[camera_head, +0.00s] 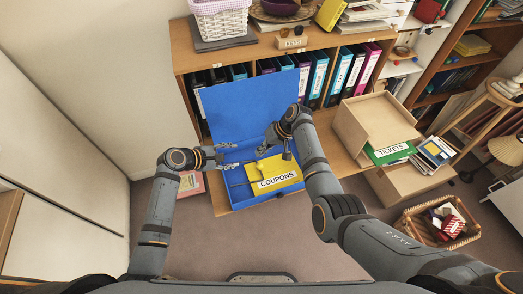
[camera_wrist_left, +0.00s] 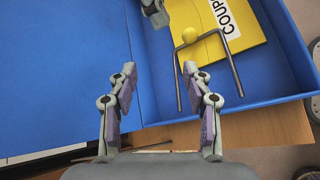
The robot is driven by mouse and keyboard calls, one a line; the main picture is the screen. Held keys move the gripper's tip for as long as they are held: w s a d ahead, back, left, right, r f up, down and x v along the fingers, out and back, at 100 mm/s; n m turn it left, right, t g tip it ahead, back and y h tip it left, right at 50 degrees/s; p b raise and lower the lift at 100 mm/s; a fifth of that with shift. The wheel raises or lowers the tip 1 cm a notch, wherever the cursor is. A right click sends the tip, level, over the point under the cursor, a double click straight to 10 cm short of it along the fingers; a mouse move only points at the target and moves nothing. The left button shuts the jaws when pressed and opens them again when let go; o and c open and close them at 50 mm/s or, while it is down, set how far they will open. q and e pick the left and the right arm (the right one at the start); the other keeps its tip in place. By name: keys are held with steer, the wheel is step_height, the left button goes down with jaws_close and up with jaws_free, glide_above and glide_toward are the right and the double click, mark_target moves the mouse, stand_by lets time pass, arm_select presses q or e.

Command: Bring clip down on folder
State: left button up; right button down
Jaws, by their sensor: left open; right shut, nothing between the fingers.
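A blue box file lies open, its lid (camera_head: 245,105) raised at the back and its tray (camera_head: 236,192) in front. A yellow folder (camera_head: 277,168) labelled COUPONS lies inside; it shows in the left wrist view (camera_wrist_left: 205,12). The clip is a dark wire bar with a yellow knob (camera_wrist_left: 189,38). Its crossbar overlaps the folder's edge in the left wrist view; whether it touches is unclear. My left gripper (camera_head: 230,157) is open and empty at the tray's left, with the clip beyond its fingers (camera_wrist_left: 160,85). My right gripper (camera_head: 288,154) is shut and empty above the folder.
A wooden bin (camera_head: 368,127) with a green TICKETS folder (camera_head: 390,150) stands to the right. A wicker basket (camera_head: 440,220) is on the floor at lower right. Binders (camera_head: 318,75) line the shelf behind the lid. A pink item (camera_head: 191,184) lies left of the tray.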

arm_select(q)
steer(key=w+a+f+m+t+y, duration=0.1)
steer(key=w+a+m+t+y, duration=0.1)
steer(key=w+a+m+t, duration=0.3)
steer(key=a+f+m+t+y, duration=0.1)
steer(key=a+f+m+y, duration=0.1)
steer(key=a+m, duration=0.3)
steer(key=s+a+f+m+g+y, duration=0.1)
steer(key=s+a+f+y, duration=0.1)
steer(key=s+a+f, duration=0.3)
steer(key=s+a+f+m+g+y, duration=0.1)
steer(key=s+a+f, duration=0.1)
steer(key=f, duration=0.6)
steer(key=s+f+m+g+y, duration=0.2)
steer(key=s+f+g, duration=0.3)
steer(key=s+f, duration=1.3)
steer(key=s+f+m+g, duration=0.1)
steer(key=s+f+g, duration=0.1)
steer(key=s, duration=0.9)
steer(key=s+f+m+g, duration=0.2)
steer(key=s+f, duration=0.2)
steer(key=s, duration=0.7)
steer(key=shift+s+d, duration=0.15)
steer(key=shift+s, duration=0.25)
